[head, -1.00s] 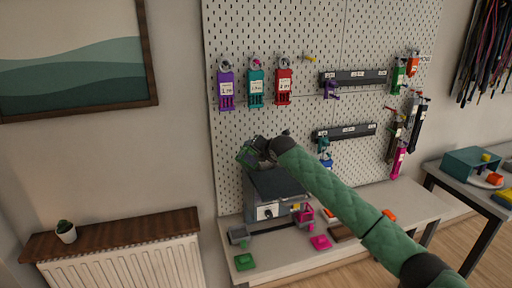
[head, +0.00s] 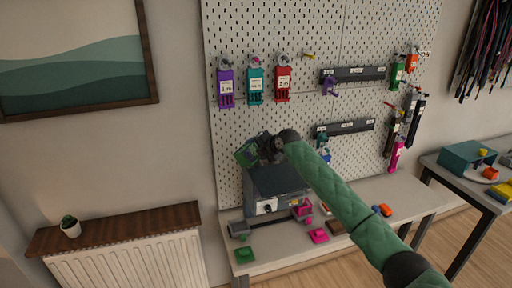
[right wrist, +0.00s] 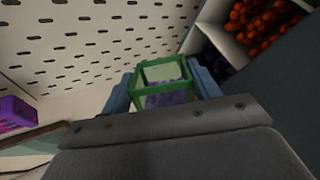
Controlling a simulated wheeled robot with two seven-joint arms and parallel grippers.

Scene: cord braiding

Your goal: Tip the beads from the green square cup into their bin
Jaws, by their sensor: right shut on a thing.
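The green square cup (right wrist: 146,72) is a clear box with green edges, held between the two blue-grey fingers of my right gripper (right wrist: 163,88) in the right wrist view. Purple beads (right wrist: 166,98) show inside it. In the head view the cup (head: 246,153) is tilted, left of my right gripper (head: 262,151), above a grey box with a dark top (head: 276,181) in front of the pegboard. In the right wrist view, white-walled compartments hold orange-red beads (right wrist: 262,18) and dark purple beads (right wrist: 213,68). I cannot tell the cup's own bin. My left gripper is not in view.
The pegboard (head: 300,30) stands close behind the cup, with purple, teal and red holders (head: 283,84) hanging on it. Below, the bench (head: 285,240) carries a green piece (head: 245,255), a pink piece (head: 318,236) and other small parts. A second table with a teal box (head: 465,160) stands at right.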

